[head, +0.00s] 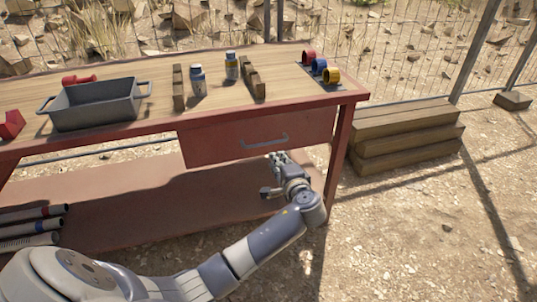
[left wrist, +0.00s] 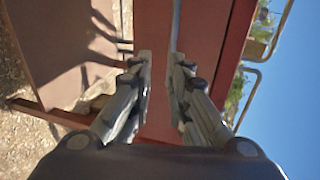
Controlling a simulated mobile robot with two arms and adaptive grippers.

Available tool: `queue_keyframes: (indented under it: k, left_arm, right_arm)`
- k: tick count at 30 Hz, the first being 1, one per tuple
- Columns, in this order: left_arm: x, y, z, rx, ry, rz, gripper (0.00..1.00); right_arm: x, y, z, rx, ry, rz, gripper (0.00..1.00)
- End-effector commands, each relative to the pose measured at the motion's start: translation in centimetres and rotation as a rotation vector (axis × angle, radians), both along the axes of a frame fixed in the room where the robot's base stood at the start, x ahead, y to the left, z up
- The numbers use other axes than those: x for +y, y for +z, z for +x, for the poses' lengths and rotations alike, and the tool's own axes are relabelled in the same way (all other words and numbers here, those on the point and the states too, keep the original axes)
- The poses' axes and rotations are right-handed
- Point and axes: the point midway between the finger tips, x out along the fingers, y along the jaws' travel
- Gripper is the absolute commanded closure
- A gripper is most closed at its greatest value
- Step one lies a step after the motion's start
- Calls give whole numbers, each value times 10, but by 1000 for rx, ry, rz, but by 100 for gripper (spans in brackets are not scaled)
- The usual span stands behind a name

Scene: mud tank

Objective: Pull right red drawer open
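The red drawer (head: 225,143) is at the right of the workbench, under its top, and its front looks flush with the frame. Its grey bar handle (head: 264,141) is near the middle of the front. My left gripper (head: 273,174) is just below and in front of the handle, with its fingers apart. In the left wrist view the open gripper (left wrist: 160,62) faces the red drawer front (left wrist: 205,45). A thin grey bar, apparently the handle (left wrist: 176,22), runs down toward the right-hand finger; contact cannot be told. My right gripper is not in view.
The wooden-topped red workbench (head: 150,82) holds a grey bin (head: 95,106), two bottles, wooden blocks and coloured rings. Its right leg (head: 338,150) is close to my left gripper. Wooden steps (head: 405,140) stand to the right. Pipes (head: 30,225) lie on the lower shelf.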

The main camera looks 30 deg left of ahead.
Motion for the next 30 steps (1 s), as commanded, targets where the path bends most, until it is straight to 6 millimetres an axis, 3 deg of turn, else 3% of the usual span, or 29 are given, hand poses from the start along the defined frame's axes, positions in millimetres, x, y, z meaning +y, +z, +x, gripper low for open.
queue_keyframes:
  k: [5,18,30]
  left_arm:
    - [9,14,5,-28,22,24,83]
    - [67,-3,53,-26,22,22,83]
    - [83,-7,69,-26,18,19,83]
  right_arm:
    - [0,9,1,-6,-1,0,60]
    - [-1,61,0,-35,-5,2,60]
    - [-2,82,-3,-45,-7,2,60]
